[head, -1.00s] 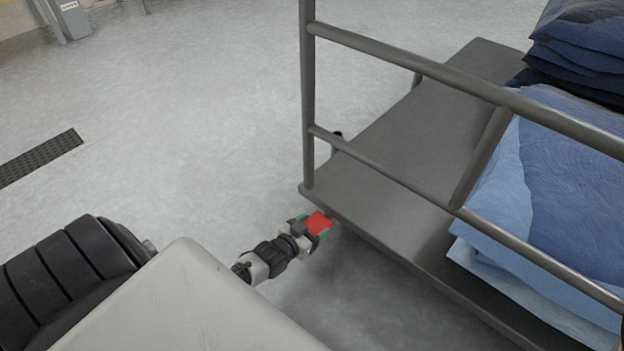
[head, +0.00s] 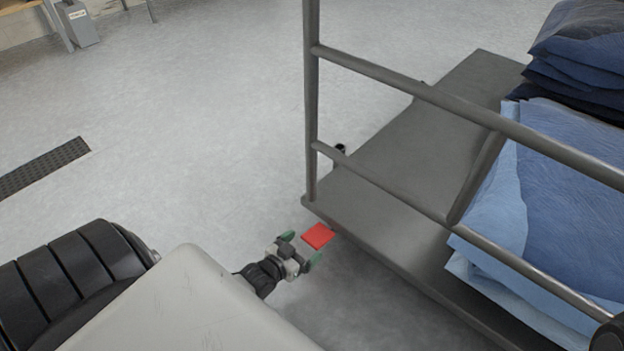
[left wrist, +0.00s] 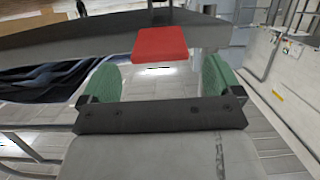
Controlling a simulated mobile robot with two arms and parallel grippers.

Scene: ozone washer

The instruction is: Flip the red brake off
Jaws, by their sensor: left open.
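The red brake (head: 318,236) is a flat red pedal sticking out from under the near corner of the grey cart (head: 385,143). In the left wrist view the red brake (left wrist: 160,44) shows just beyond and between the green fingertips. My left gripper (head: 301,250) is open and empty, with its green fingers (left wrist: 161,79) spread wide. It is close to the pedal, on the near left side, with a small gap and no contact visible. My right gripper is not seen; only a dark part is at the lower right edge of the head view.
The cart's rails (head: 470,110) rise above its deck. Folded blue cloths (head: 570,190) are stacked on the deck at the right. The floor left of the cart is clear, apart from a dark drain grate (head: 40,168) set in it.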

